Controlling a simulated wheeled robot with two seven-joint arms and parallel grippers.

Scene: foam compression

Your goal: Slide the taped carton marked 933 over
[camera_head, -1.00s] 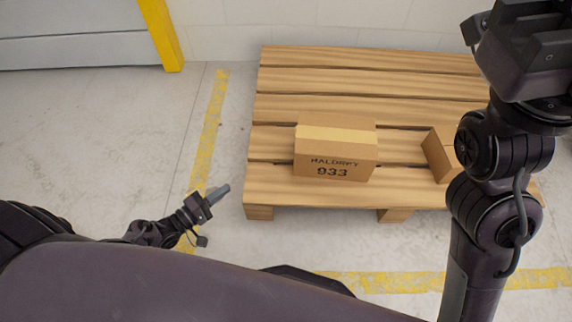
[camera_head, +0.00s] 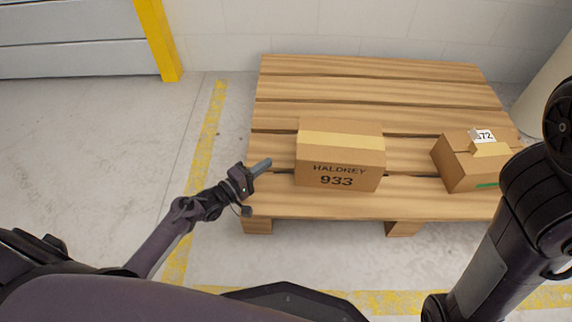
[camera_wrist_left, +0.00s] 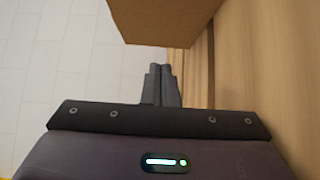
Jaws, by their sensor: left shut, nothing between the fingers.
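The taped carton marked 933 (camera_head: 340,157) sits upright on the front part of the wooden pallet (camera_head: 370,92), with a tape strip across its top. My left gripper (camera_head: 262,166) is shut and empty, to the left of the carton, over the pallet's left edge and apart from the carton in the head view. In the left wrist view the shut fingers (camera_wrist_left: 160,72) point toward the carton (camera_wrist_left: 165,20), whose brown face fills the top of the picture. My right arm shows at the right of the head view, but its gripper is out of the picture.
Another carton (camera_head: 470,163), with a white 572 label and an open-looking flap, sits on the pallet's right. Pallet boards are clear behind both cartons and between them. A pale cylinder (camera_head: 546,95) stands past the pallet's right side. A yellow post (camera_head: 158,40) stands at the back left.

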